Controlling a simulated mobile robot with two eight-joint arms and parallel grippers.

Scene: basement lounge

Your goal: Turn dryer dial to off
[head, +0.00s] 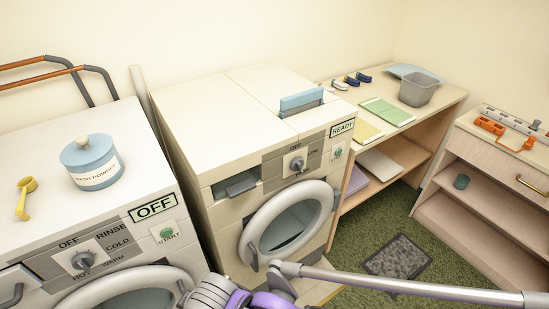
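The dryer (225,150) is the white front-loading machine in the middle of the head view, with a round door (290,228) that looks closed. Neither of my grippers can be made out, and nothing touches the dial.
The washer (90,225) stands at left, its display reading "OFF", with a powder tin (90,165) and yellow scoop (25,198) on top. A grey pole (400,286) and purple-grey device (245,297) cross the foreground below the dryer door. Shelves (440,99) stand at right.

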